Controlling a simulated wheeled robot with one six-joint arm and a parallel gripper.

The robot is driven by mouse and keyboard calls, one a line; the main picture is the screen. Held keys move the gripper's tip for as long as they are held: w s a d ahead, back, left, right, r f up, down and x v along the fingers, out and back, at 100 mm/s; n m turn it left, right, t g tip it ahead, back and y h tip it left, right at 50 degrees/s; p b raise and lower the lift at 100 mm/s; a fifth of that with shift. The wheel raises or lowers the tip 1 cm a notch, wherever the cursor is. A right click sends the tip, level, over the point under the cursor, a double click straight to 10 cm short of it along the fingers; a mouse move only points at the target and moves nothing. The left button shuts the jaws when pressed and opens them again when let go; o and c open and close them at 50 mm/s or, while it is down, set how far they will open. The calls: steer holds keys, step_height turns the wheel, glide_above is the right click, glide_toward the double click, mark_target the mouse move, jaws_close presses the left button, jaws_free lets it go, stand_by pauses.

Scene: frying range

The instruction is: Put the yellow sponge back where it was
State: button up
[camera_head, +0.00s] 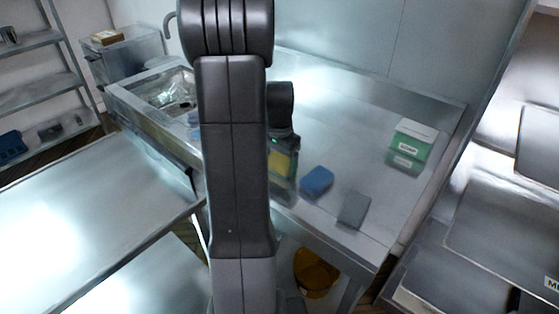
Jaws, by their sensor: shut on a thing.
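The yellow sponge (281,162) shows at the right edge of my arm, over the front part of the steel counter (352,110). My gripper (284,172) is shut on the yellow sponge. My arm hides part of the gripper and the sponge's left side. I cannot tell whether the sponge touches the counter. A blue sponge (317,181) lies on the counter just right of the gripper. A grey flat pad (354,210) lies further right, near the front edge.
A green and white box (410,146) stands at the counter's right. A sink (172,90) is at the left, partly behind my arm. An orange-yellow bucket (316,272) stands below the counter. Steel worktops lie at left and right. The counter's middle back is clear.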

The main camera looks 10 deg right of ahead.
mark_target(279, 160)
steer(key=shift+f, duration=0.15)
steer(key=o, duration=0.9)
step_height(279, 160, up, 12)
steer(key=shift+r, duration=0.2)
steer(key=shift+f, duration=0.1)
step_height(279, 160, down, 12)
steer(key=shift+r, duration=1.9)
steer(key=shift+f, duration=0.1)
